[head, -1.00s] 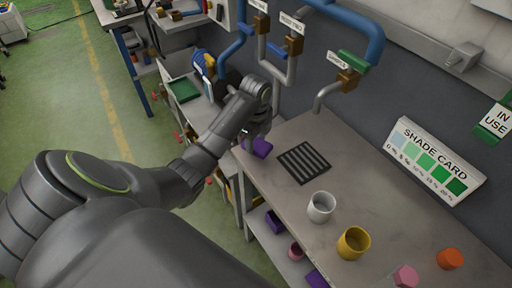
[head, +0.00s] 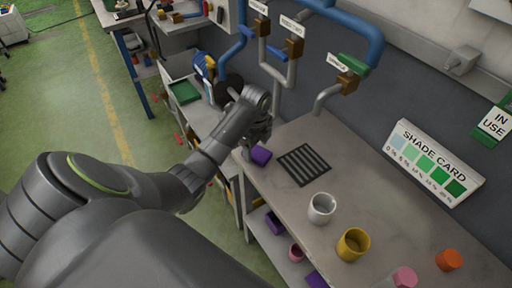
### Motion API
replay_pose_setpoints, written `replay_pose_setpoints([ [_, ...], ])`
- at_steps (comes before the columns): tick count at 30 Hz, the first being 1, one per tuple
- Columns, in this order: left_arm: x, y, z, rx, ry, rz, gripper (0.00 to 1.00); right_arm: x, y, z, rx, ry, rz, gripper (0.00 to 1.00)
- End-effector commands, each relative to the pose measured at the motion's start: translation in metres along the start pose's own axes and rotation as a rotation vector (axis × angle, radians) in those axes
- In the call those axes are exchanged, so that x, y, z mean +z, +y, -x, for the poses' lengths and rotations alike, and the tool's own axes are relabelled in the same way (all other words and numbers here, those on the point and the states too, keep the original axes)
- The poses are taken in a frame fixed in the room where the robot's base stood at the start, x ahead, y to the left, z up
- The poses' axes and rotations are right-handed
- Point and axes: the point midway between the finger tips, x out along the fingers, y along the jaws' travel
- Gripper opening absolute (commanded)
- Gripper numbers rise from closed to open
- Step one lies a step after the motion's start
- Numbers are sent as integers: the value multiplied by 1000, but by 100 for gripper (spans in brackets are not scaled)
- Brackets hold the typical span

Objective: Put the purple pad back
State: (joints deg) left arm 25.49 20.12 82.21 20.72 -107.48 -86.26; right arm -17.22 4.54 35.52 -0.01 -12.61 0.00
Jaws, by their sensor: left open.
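A purple pad (head: 261,156) lies on the bench top (head: 375,200) near its far left corner, beside a dark striped mat (head: 304,165). My left gripper (head: 256,143) is just behind and above the pad, at the bench's left end. It is open, and its fingers are small and partly hidden by my own wrist. I cannot tell whether a finger touches the pad. More purple pieces lie on the shelf below, one at the left (head: 275,222) and one lower down (head: 317,280). My right gripper is not in view.
A white cup (head: 321,208), a yellow cup (head: 353,244), a pink piece (head: 404,277) and an orange piece (head: 449,260) stand along the bench. A shade card (head: 433,163) leans at the back wall. Pipes (head: 352,40) run above the bench's far end.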

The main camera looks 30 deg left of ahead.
Motion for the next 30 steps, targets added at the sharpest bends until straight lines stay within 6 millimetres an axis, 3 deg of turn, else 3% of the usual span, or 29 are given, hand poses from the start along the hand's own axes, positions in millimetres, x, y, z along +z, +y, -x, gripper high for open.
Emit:
replay_pose_setpoints([
  [4, 1, -1, 25, -6, -3, -2, 74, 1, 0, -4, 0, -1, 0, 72],
  [8, 0, -1, 61, -6, -3, -1, 74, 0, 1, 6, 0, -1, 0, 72],
  [15, 0, 0, 91, 0, 0, 0, 74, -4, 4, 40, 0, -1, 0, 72],
  [22, 0, 0, 109, 0, 0, 1, 74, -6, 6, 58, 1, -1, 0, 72],
  [30, 0, 0, 114, 0, 0, 1, 74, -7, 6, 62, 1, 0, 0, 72],
])
